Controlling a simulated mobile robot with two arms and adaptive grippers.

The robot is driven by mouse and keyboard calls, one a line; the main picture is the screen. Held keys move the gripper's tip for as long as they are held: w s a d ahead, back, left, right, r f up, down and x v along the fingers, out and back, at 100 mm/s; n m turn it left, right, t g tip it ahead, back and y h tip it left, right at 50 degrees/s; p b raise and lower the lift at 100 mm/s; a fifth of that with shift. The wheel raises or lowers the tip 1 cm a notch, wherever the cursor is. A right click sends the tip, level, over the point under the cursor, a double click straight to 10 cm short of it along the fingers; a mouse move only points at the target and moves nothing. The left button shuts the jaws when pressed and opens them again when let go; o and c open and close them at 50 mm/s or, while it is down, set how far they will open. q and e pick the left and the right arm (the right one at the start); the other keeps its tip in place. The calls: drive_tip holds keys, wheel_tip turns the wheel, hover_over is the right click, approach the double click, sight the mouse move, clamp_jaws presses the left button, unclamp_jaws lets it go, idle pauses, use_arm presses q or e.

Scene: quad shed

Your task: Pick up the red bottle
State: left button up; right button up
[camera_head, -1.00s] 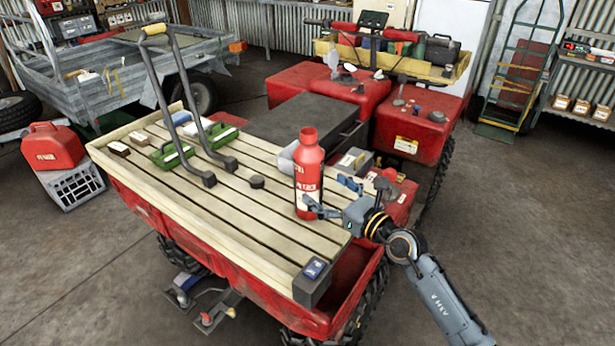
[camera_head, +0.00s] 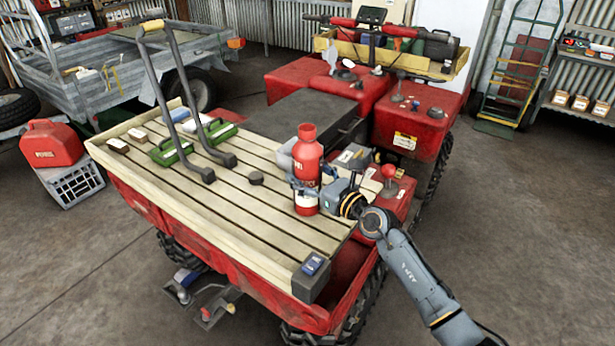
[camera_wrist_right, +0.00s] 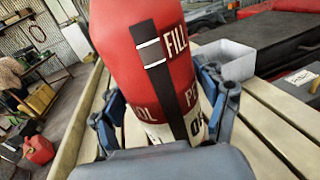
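The red bottle (camera_head: 308,153) stands upright on the slatted wooden deck (camera_head: 225,205), near its right edge. It has a red cap and a pale band with lettering near its base. My right gripper (camera_head: 307,184) is level with the bottle's middle, with a finger on each side of it. In the right wrist view the bottle (camera_wrist_right: 150,60) fills the middle, between the spread blue-grey fingers (camera_wrist_right: 160,100). The fingers look open, with narrow gaps beside the bottle; firm contact does not show. My left gripper is not in view.
A grey box (camera_head: 354,157) and a red-knobbed lever (camera_head: 389,180) stand close right of the bottle. The deck's middle is mostly clear.

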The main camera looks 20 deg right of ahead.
drive_tip(key=c, duration=0.8)
drive_tip(key=shift+r, duration=0.2)
drive_tip(key=shift+r+p, duration=0.4)
drive_tip(key=shift+r, duration=0.65)
drive_tip(key=s+a+r, duration=0.1)
drive_tip(key=s+r, duration=0.9)
drive_tip(key=s, duration=0.3)
drive_tip(key=shift+s+a+r+p, duration=0.25)
drive_tip(key=shift+s+a+p, duration=0.1)
drive_tip(key=shift+s, duration=0.1)
